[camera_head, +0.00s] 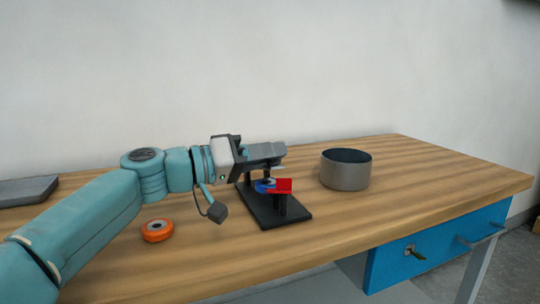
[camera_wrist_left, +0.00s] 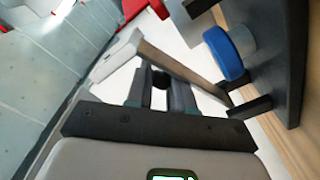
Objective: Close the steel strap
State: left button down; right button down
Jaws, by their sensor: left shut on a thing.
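My left gripper (camera_head: 279,158) reaches in from the left over a black stand (camera_head: 294,215) on the bench. In the head view the gripper mostly hides the strap. A blue roll (camera_head: 264,186) sits on the stand under the gripper, and it also shows in the left wrist view (camera_wrist_left: 223,53). A red piece (camera_head: 283,185) is at the stand's near side. My right gripper is not in view.
A grey metal pot (camera_head: 345,173) stands right of the stand. An orange roll (camera_head: 157,230) lies on the wooden bench (camera_head: 400,200) near the front. A dark grey flat object (camera_head: 28,190) is at the far left. The bench's right part is clear.

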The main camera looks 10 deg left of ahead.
pick_arm(q)
jog(key=c, duration=1.1)
grip_release()
jog(key=shift+s+d+f+g, duration=0.15)
jog(key=shift+d+f, duration=0.1)
jog(key=shift+f, duration=0.3)
jog(key=shift+w+d+f+g, duration=0.1)
jog(key=shift+d+f+g, duration=0.1)
jog(key=shift+f, duration=0.35)
jog(key=shift+o, duration=0.2)
jog(key=shift+s+a+r, duration=0.1)
jog(key=shift+s+r, duration=0.05)
jog(key=shift+s, duration=0.15)
jog(key=shift+r, duration=0.1)
jog(key=shift+a, duration=0.1)
